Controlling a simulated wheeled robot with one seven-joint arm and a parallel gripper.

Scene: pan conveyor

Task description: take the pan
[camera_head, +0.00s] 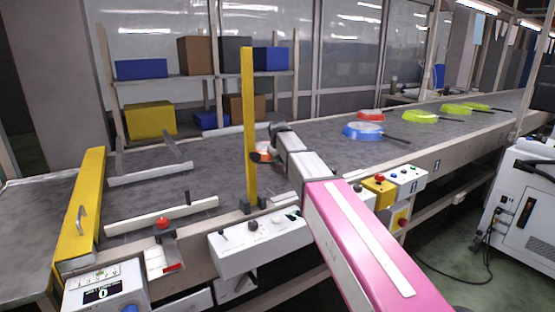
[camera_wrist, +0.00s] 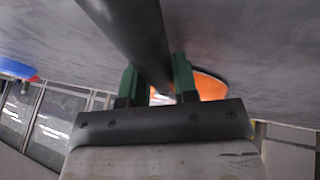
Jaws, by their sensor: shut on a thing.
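My gripper (camera_wrist: 157,76) has its two green fingers closed on either side of a thick dark handle (camera_wrist: 130,35) in the wrist view. An orange pan (camera_wrist: 210,87) shows behind the right finger, partly hidden by the gripper. In the head view the orange pan (camera_head: 260,154) is beside the yellow post, mostly hidden by the post and my wrist. Whether the pan touches the belt cannot be told.
The yellow post (camera_head: 249,120) stands close left of my wrist. Farther along the conveyor (camera_head: 320,150) lie a blue pan (camera_head: 362,130), a red pan (camera_head: 371,115) and yellow-green pans (camera_head: 420,117). Control boxes (camera_head: 255,240) line the near edge. A yellow gate (camera_head: 84,210) is at left.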

